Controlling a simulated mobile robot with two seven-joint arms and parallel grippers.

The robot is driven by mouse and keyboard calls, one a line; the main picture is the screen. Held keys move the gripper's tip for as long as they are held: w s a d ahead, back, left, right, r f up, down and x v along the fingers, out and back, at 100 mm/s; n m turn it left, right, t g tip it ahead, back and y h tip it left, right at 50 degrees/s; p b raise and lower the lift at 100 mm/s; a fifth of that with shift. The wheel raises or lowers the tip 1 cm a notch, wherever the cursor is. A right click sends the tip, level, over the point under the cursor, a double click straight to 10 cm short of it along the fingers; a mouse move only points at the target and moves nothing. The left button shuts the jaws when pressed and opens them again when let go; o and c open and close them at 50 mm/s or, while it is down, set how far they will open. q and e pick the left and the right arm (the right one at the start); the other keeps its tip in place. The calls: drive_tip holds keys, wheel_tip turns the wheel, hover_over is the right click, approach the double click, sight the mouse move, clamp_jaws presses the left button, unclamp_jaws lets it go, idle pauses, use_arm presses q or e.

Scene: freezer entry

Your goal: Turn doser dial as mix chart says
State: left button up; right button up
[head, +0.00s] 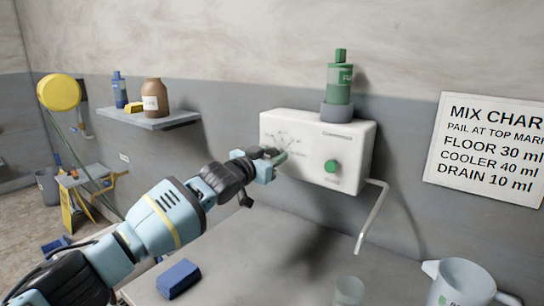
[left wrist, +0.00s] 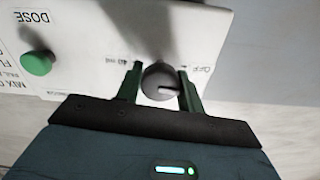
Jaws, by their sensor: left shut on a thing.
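The white doser box (head: 350,140) hangs on the wall with a green button (head: 331,166). My left gripper (head: 278,158) is at the box's left front. In the left wrist view the grey dial (left wrist: 158,80) sits between the two green fingers (left wrist: 160,72), which are shut on it. Its white mark points to picture right; small labels, one like "40 ml", are hard to read. The mix chart (head: 490,150) reads floor 30 ml, cooler 40 ml, drain 10 ml. My right gripper is out of view.
A bent spout pipe (head: 371,220) comes down from the box. Below on the grey counter are a blue block (head: 178,279), a clear cup (head: 349,291) and a white jug (head: 462,284). A wall shelf (head: 150,119) holds bottles at left.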

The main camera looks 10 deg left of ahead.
sight(270, 156)
use_arm(q)
drive_tip(key=m, duration=0.3)
drive_tip(key=shift+m+p, duration=0.4)
drive_tip(key=shift+m, duration=1.7)
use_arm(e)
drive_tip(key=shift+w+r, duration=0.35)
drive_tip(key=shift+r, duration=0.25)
use_arm(q)
drive_tip(key=o, duration=1)
drive_tip(key=shift+s, duration=0.1)
drive_tip(key=shift+s+a, duration=0.3)
drive_tip(key=shift+s, duration=0.2)
drive_tip(key=p+v, duration=0.1)
drive_tip(key=v, duration=0.4)
drive_tip(key=shift+a, duration=0.1)
drive_tip(key=shift+s+a, duration=0.3)
drive_tip(key=shift+s, duration=0.4)
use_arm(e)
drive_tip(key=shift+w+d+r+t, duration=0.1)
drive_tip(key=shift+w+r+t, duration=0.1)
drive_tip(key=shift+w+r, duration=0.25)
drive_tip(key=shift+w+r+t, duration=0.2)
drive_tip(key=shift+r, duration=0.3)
